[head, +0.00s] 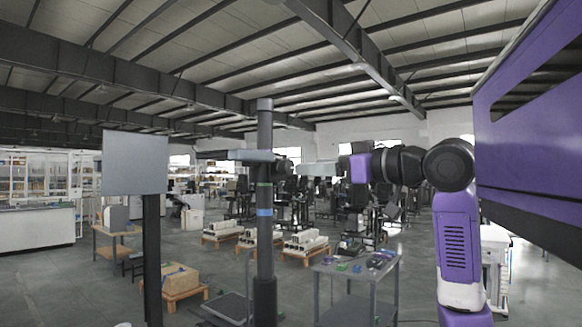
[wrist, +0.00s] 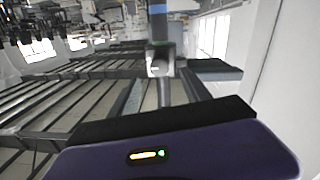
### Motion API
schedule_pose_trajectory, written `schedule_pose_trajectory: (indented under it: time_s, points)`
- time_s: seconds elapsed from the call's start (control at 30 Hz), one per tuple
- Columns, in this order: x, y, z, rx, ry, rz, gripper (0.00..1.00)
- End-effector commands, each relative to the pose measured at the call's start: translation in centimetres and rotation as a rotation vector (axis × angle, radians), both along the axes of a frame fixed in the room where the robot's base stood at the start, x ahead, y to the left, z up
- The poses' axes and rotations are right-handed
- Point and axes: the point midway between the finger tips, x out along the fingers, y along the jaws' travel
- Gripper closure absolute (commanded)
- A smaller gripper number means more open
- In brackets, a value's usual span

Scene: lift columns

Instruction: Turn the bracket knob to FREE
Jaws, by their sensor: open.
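The dark upright column (head: 265,240) stands left of centre in the head view, with a green and a blue band. A grey bracket (head: 250,156) sits on it near the top. In the wrist view, which looks upside down, the column (wrist: 158,27) comes in from the top edge. A small pale grey rounded part, probably the bracket knob (wrist: 158,68), faces the wrist camera. Its setting and any FREE mark are too small to read. My gripper (head: 303,168) is level with the bracket, to its right. It is open and seems empty, apart from the knob.
A grey panel on a dark post (head: 152,240) stands left of the column. A grey worktable (head: 355,270) with small items stands to the right, below my arm. Pallets with white parts (head: 305,243) lie behind. A purple overhead part (head: 530,130) fills the right edge.

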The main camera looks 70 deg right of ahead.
Motion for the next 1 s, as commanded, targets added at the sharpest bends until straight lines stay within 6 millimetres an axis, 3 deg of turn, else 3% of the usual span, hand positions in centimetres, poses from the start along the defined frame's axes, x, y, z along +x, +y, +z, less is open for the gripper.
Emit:
schedule_pose_trajectory:
  time_s: [0.4,0.8,1.0]
  points:
    - [5.6,-1.8,0.2,0.001,-0.001,0.000,0.44]
    - [6.5,-2.0,0.0,-0.002,-0.003,-0.001,0.44]
    - [6.5,-2.0,0.1,-0.002,-0.003,-0.001,0.82]
